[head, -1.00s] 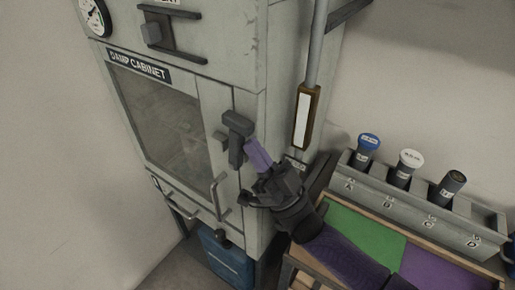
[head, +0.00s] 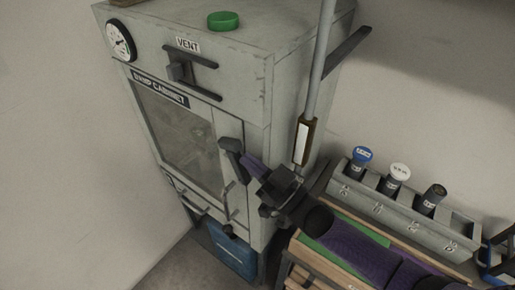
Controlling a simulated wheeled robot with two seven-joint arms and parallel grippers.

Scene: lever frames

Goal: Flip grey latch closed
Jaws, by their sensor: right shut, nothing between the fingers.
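The grey latch (head: 231,147) is a dark grey lever on the right edge of the front of the damp cabinet (head: 255,100), beside its windowed door (head: 175,128). The fingers partly cover the lever's lower right side. My left gripper is not in view.
A grey rack (head: 405,215) with several capped containers stands at right, above a wooden-edged tray (head: 330,262). A grey pole with a brown-framed white label (head: 304,142) rises just right of the cabinet. A green disc (head: 223,20) lies on top of the cabinet.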

